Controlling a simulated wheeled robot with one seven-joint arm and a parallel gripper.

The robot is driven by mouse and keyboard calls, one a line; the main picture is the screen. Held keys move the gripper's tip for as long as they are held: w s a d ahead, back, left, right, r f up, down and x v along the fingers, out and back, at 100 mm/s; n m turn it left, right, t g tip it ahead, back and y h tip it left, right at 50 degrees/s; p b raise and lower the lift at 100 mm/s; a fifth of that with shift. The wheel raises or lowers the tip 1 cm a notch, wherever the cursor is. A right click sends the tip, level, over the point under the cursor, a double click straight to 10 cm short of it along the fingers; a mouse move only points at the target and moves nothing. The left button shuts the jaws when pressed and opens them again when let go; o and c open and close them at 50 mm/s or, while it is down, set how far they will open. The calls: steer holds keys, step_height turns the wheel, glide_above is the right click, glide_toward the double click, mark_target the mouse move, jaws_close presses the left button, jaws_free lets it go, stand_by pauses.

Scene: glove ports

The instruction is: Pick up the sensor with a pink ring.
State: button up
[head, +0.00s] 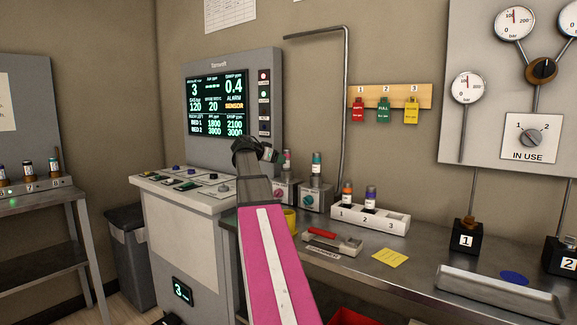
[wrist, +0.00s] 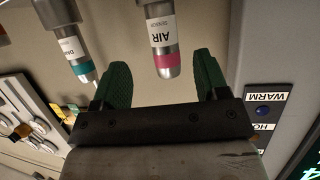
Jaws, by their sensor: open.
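The sensor with a pink ring (wrist: 162,40) hangs into the top middle of the wrist view, with a white "AIR" label and a grey tip.
The monitor cabinet (head: 272,80) stands close left of my gripper. A bent pipe (head: 346,110) rises behind the boxes. A white numbered rack (head: 375,222) holds orange-ringed and purple-ringed sensors; its slot 3 looks empty. A yellow cup (head: 290,220) stands in front of the boxes.

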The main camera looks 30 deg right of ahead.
mark_target(287, 162)
steer(key=x, duration=0.8)
steer(key=shift+w+r, duration=0.1)
steer(key=shift+w, duration=0.15)
steer(key=c, duration=1.1)
